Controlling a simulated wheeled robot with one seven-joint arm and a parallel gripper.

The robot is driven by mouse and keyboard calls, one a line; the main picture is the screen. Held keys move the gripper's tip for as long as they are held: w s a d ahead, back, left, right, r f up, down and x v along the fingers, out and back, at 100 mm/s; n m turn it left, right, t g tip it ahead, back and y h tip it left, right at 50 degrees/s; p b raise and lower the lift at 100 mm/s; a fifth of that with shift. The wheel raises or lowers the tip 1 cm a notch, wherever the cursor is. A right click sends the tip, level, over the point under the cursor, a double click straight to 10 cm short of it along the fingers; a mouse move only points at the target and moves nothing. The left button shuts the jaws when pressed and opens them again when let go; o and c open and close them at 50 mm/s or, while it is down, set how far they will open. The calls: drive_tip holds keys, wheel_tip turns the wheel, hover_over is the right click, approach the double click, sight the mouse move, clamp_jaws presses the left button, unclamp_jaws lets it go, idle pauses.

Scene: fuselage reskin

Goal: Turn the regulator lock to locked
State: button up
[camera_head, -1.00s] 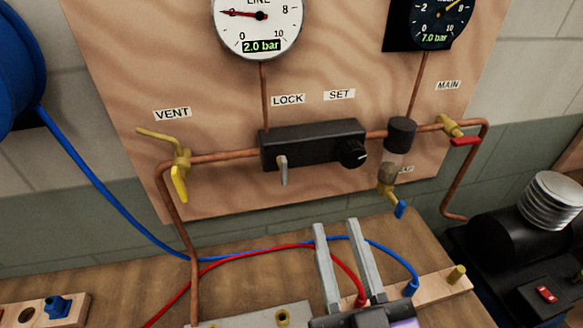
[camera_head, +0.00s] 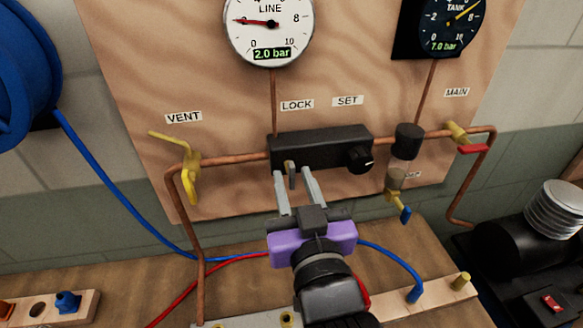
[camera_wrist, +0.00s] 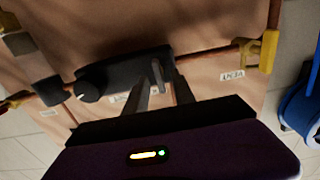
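The black regulator block (camera_head: 325,148) is mounted on the wooden panel under the LOCK and SET labels. Its small grey lock lever (camera_head: 291,172) hangs down below the LOCK label. My gripper (camera_head: 295,178) is open, with its two grey fingers pointing at the block, one on each side of the lever. The wrist view, which is upside down, also shows the lever (camera_wrist: 157,72) between the spread fingers (camera_wrist: 158,90). I cannot tell whether either finger touches it. The black set knob (camera_head: 360,157) is at the block's right end.
The yellow VENT valve (camera_head: 191,175) is to the left, and the red-handled MAIN valve (camera_head: 471,147) to the right. A filter bowl (camera_head: 400,178) hangs beside the knob. The line gauge (camera_head: 268,24) reads 2.0 bar. Blue and red hoses cross the bench below.

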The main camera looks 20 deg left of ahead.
drive_tip(key=shift+x, duration=1.15)
clamp_jaws()
